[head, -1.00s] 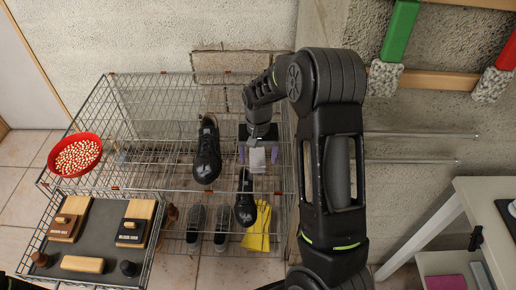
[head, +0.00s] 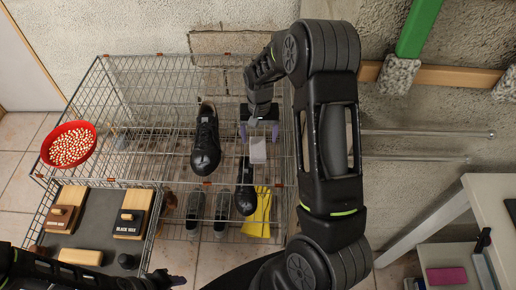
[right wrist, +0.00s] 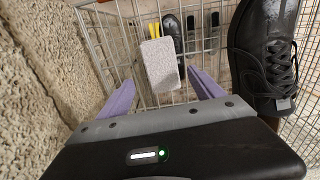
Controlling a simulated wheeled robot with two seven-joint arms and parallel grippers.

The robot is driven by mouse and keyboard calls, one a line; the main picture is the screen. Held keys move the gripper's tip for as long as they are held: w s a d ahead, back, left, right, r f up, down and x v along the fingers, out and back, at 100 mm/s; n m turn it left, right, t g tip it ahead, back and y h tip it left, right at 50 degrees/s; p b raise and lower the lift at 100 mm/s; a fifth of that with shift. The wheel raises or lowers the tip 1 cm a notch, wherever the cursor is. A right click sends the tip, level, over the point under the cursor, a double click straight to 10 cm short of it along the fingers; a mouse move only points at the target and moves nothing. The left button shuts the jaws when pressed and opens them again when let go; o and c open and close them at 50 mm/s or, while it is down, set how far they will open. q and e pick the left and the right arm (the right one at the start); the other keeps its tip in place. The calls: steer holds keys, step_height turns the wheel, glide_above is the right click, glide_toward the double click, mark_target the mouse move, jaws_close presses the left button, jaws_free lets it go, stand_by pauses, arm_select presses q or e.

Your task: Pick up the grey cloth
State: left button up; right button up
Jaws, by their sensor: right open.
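The grey cloth (head: 257,150) is a small, pale, roughly rectangular piece at the right end of the wire rack, beside the black shoes. In the right wrist view the cloth (right wrist: 160,63) appears at the rack's wire edge, beyond my fingertips. My right gripper (head: 259,130) is open and empty, its purple fingers apart on either side of the line to the cloth; they also show in the right wrist view (right wrist: 162,92). They do not appear to touch it.
A red bowl (head: 90,150) and a tray with brushes (head: 95,215) stand left. A rough wall (right wrist: 40,70) is close to my right gripper.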

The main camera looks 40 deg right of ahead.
mark_target(258, 145)
steer(key=shift+w+a+f+p, duration=0.15)
steer(key=shift+f+p, duration=0.5)
steer(key=shift+f, duration=2.05)
steer(key=shift+c, duration=0.6)
steer(key=c, duration=1.4)
